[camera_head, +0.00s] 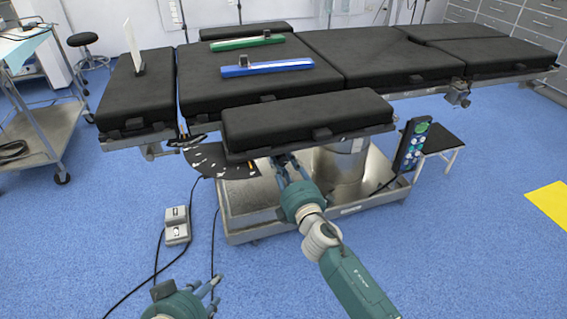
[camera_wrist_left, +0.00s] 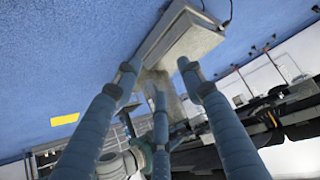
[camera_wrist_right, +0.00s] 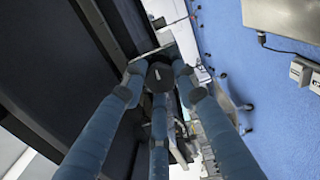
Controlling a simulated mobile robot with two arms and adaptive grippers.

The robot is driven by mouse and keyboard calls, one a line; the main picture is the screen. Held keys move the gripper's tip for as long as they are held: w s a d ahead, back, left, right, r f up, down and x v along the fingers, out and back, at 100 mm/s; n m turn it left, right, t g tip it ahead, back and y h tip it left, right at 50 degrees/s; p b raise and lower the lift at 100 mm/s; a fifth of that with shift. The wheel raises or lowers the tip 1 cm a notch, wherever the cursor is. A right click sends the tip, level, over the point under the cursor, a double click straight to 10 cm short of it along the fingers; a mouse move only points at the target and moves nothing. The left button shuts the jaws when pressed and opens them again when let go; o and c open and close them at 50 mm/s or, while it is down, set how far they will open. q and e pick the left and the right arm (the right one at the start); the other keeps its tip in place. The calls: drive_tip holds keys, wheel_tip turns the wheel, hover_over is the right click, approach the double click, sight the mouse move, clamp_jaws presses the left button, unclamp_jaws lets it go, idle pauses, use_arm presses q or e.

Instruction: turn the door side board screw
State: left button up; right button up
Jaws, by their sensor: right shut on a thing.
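The black padded side board (camera_head: 305,118) juts out along the near side of the operating table. My right gripper (camera_head: 285,162) reaches up under its front edge, and the board hides its fingertips in part. In the right wrist view, three blue fingers close around a small dark screw knob (camera_wrist_right: 160,77) at the metal rail beside the black board. The screw itself is hidden in the head view. My left gripper (camera_head: 212,290) is low at the bottom, over the floor. Its fingers are spread and empty, as the left wrist view (camera_wrist_left: 159,82) also shows.
The table's metal base (camera_head: 245,208) stands below the board. A foot pedal (camera_head: 177,225) with cables lies on the blue floor at left. Green (camera_head: 248,42) and blue (camera_head: 266,68) bars lie on the tabletop. A step stool (camera_head: 440,139) stands right of the base.

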drive_tip(key=shift+d+f+n, duration=0.1)
drive_tip(key=shift+f+n, duration=0.05)
drive_tip(key=shift+n, duration=1.75)
drive_tip(key=n+p, duration=0.2)
drive_tip(key=n, duration=0.5)
use_arm(q)
drive_tip(key=s+a+f+g+y+p, duration=0.1)
drive_tip(key=s+a+g, duration=0.15)
drive_tip(key=s, duration=0.35)
drive_tip(key=s+a+f+g+p, duration=0.1)
drive_tip(key=s+f+g, duration=0.15)
drive_tip(key=s, duration=0.35)
use_arm(e)
drive_tip(key=n, duration=0.5)
drive_tip(key=shift+n, duration=0.3)
use_arm(q)
drive_tip(key=shift+g, duration=0.3)
drive_tip(key=shift+w+p+x, duration=0.1)
drive_tip(key=shift+p+x, duration=0.2)
drive_tip(key=shift+x, duration=0.75)
drive_tip(key=shift+w+p+x, duration=0.15)
drive_tip(key=shift+p+x, duration=0.15)
drive_tip(key=shift+x, duration=0.7)
use_arm(e)
drive_tip(key=shift+n, duration=1.6)
drive_tip(key=o, duration=1.1)
drive_tip(key=shift+r, duration=0.2)
drive_tip(key=shift+o, duration=0.2)
